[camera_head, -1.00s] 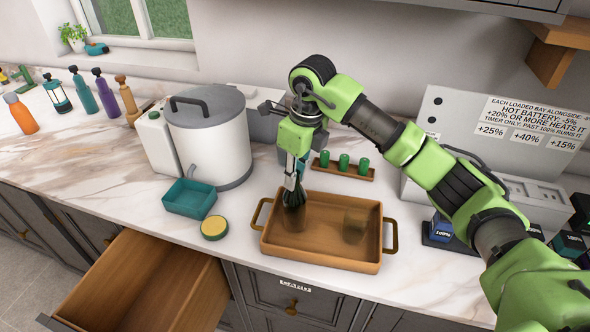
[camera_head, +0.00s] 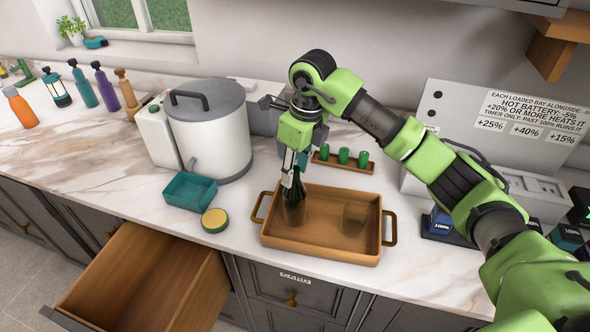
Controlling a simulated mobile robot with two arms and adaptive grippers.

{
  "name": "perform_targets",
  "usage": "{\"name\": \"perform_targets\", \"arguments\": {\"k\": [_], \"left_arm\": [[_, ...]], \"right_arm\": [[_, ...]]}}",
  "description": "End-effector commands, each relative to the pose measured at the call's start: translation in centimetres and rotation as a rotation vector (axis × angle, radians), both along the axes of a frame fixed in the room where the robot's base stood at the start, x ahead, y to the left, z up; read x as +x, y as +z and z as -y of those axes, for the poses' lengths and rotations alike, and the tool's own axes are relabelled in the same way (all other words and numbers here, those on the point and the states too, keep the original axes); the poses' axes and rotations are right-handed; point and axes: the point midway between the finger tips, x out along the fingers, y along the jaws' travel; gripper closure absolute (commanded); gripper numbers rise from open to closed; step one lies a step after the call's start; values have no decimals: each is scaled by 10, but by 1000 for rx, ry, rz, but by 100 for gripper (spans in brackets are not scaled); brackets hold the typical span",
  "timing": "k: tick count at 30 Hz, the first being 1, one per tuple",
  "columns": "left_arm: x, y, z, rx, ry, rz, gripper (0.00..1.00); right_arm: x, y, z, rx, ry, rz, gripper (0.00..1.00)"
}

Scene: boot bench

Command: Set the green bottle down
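My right gripper (camera_head: 291,178) points down over the left part of the brown wooden tray (camera_head: 320,258). Its fingers are closed around a dark green bottle (camera_head: 297,196), of which only a small part shows beside and below them. The bottle's lower end meets a translucent brown cup (camera_head: 295,214) in the tray. I cannot tell whether it is inside or behind the cup, or whether it touches the tray. My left gripper is not in view.
A second translucent cup (camera_head: 356,220) stands in the tray's right half. Left are a teal bin (camera_head: 190,191), a yellow-topped round tin (camera_head: 214,220) and a large white pot (camera_head: 208,130). Small green cylinders (camera_head: 343,155) stand behind. An open drawer (camera_head: 145,275) juts out front left.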

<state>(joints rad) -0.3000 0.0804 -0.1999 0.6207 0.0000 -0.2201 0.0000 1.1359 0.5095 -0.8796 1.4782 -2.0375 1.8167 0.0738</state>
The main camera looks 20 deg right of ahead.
Motion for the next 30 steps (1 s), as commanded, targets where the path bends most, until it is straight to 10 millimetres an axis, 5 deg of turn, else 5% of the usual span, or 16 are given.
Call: {"name": "perform_targets", "arguments": {"k": [15, 30], "left_arm": [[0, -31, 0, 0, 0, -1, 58], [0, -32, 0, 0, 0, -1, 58]], "right_arm": [[-11, 100, 10, -1, -1, 6, 65], [-13, 115, 11, 0, 0, 2, 65]]}}
